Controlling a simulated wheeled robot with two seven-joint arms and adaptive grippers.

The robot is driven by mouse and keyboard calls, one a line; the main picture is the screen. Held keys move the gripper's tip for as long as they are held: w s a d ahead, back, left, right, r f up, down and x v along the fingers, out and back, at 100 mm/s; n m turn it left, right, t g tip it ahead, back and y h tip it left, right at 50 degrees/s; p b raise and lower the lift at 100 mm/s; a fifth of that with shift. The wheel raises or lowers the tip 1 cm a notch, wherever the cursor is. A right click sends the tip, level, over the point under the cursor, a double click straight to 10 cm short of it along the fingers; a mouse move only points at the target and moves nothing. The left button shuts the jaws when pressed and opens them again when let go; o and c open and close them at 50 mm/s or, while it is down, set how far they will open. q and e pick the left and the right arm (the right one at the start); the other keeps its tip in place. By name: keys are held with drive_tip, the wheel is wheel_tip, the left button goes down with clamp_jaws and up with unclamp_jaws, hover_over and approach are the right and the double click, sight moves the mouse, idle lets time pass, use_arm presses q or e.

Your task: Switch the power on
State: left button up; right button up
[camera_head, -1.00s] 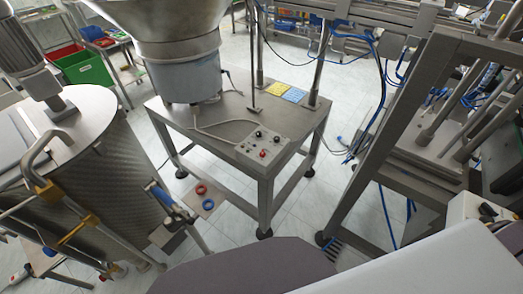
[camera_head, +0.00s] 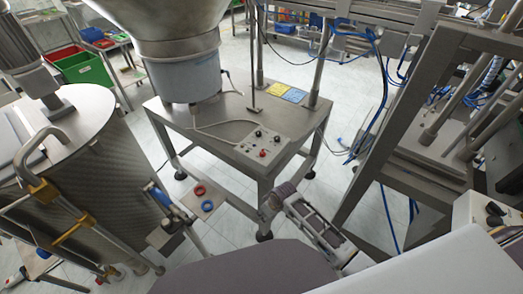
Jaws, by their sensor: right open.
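A small grey control box (camera_head: 262,148) with dark knobs and a red button (camera_head: 263,154) sits at the front right corner of the steel feeder table (camera_head: 222,120). Which knob is the power switch is too small to tell. My right gripper (camera_head: 275,199) is open and empty. It is below and in front of the box, beside the table's front leg, and apart from the box. My left gripper is not in view.
The feeder bowl (camera_head: 185,70) stands on the table, with a pale cable (camera_head: 222,124) running to the box. Yellow and blue pads (camera_head: 285,91) lie behind. A steel frame (camera_head: 385,130) rises at right, a large drum (camera_head: 85,160) at left.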

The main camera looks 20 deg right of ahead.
drive_tip(key=w+a+r+n+g, duration=0.1)
drive_tip(key=w+a+r+n, duration=0.15)
drive_tip(key=r, duration=0.65)
drive_tip(key=w+a+r+n, duration=0.2)
drive_tip(key=w+a+r, duration=0.15)
drive_tip(key=r, duration=0.55)
drive_tip(key=w+d+r+n+g+h+b, duration=0.15)
drive_tip(key=w+d+r, duration=0.25)
drive_tip(key=r, duration=0.5)
drive_tip(key=w+d+r+n, duration=0.25)
drive_tip(key=w+r, duration=0.25)
drive_tip(key=r, duration=0.5)
hover_over(262, 151)
drive_tip(key=shift+h, duration=0.25)
wheel_tip(262, 151, down, 6)
drive_tip(key=shift+r, duration=0.15)
wheel_tip(262, 151, down, 5)
drive_tip(key=shift+f+b, duration=0.2)
drive_tip(key=shift+b, duration=0.25)
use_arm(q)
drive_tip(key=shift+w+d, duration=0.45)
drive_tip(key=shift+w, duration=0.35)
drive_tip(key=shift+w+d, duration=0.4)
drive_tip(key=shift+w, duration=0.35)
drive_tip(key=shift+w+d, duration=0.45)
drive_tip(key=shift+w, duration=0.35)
use_arm(e)
drive_tip(key=shift+a+f, duration=0.1)
drive_tip(key=shift+f, duration=1)
